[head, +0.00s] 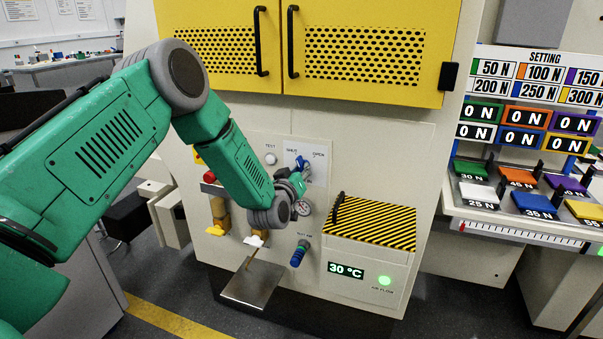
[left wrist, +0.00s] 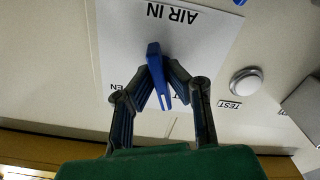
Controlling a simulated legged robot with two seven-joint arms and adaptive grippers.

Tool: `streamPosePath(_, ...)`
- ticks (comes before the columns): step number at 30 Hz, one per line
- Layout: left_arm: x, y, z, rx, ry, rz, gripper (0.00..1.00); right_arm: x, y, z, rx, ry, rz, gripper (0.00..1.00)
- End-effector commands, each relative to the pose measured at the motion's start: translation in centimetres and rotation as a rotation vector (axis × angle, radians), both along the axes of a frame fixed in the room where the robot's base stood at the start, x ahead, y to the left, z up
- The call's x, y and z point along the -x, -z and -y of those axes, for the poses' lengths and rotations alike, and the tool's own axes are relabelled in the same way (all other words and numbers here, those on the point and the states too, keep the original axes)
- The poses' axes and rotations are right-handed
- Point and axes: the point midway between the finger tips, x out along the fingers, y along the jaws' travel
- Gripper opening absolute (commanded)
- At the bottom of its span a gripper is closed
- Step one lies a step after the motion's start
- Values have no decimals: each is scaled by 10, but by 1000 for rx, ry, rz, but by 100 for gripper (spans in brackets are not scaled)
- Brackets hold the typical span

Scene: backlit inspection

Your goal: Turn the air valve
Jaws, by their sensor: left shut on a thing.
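The air valve's blue handle (head: 303,163) shows in the head view on a white plate of the pale cabinet front, just under the SHUT and OPEN labels. My left gripper (head: 298,176) reaches it from the lower left, and my wrist hides part of the valve. In the left wrist view, the blue handle (left wrist: 158,76) stands between the two dark fingers of my left gripper (left wrist: 161,82), which are closed on it. The AIR IN label appears upside down beside it. My right gripper is in neither view.
A pressure gauge (head: 304,208) and a blue-tipped hose fitting (head: 299,253) sit below the valve. A red knob (head: 209,177) is to the left. A striped box (head: 372,222) juts out at the right, and yellow doors (head: 360,50) are above.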

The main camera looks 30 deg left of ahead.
Motion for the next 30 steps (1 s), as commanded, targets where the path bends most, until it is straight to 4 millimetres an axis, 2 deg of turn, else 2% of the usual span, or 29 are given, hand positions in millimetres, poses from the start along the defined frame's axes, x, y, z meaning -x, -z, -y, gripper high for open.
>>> streamPosePath(6, 0, 3, 0, 173, -1, 37, 0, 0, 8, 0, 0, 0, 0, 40)
streamPosePath(15, 0, 2, 0, 330, 1, 74, 0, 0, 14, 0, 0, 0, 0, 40)
streamPosePath(30, 0, 2, 0, 392, -1, 88, 0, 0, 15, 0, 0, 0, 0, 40)
